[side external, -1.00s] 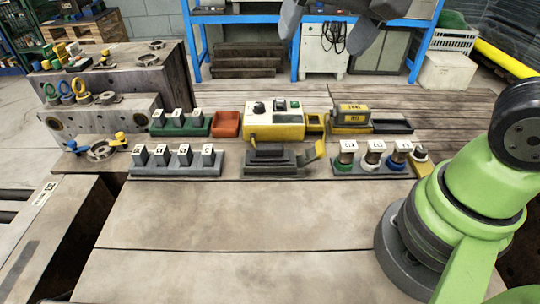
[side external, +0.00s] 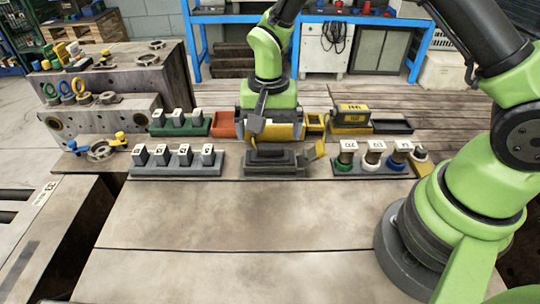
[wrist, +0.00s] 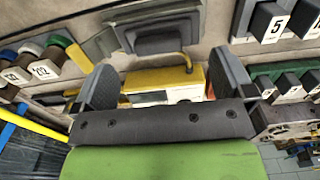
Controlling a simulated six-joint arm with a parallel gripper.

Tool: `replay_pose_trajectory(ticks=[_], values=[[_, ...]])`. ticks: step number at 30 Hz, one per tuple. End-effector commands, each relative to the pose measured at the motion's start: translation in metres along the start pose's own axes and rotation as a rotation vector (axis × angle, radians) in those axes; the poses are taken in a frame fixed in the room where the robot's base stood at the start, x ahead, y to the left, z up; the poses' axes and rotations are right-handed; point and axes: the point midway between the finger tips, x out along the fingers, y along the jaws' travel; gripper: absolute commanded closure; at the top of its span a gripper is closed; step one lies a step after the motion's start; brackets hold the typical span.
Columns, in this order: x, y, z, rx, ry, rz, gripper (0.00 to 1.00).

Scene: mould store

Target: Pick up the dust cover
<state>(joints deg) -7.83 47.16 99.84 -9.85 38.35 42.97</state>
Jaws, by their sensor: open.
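A dark grey block, which looks like the dust cover (side external: 269,156), sits on a grey stand (side external: 283,169) at the middle of the table. It also shows in the wrist view (wrist: 157,42), beyond the fingertips. A yellow plate (side external: 314,152) stands tilted at the stand's right end. My gripper (side external: 262,122) is open and empty, above and behind the block, in front of the yellow and white control box (wrist: 165,82). The box shows between the two dark fingers in the wrist view, and my gripper hides much of it in the side view.
Numbered grey blocks stand in a grey rack (side external: 178,171) to the left and a green rack (side external: 180,130) behind it. Cylinders with numbered tags stand in a rack (side external: 374,172) to the right. An orange tray (side external: 222,123) lies behind. The front table is clear.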

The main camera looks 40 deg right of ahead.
Motion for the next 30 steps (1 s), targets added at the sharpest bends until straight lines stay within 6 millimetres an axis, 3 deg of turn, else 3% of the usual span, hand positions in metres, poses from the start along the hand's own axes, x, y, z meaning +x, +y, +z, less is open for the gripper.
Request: replay_pose_trajectory(ticks=[10,19,24,30], values=[[0.046,0.002,-0.002,-0.001,-0.001,0.001,0.0],[0.052,0.002,-0.002,-0.001,0.0,-0.002,0.0],[0.052,0.002,-0.002,-0.001,0.0,-0.002,0.37],[0.052,0.001,-0.002,-0.001,0.0,-0.002,0.38]])
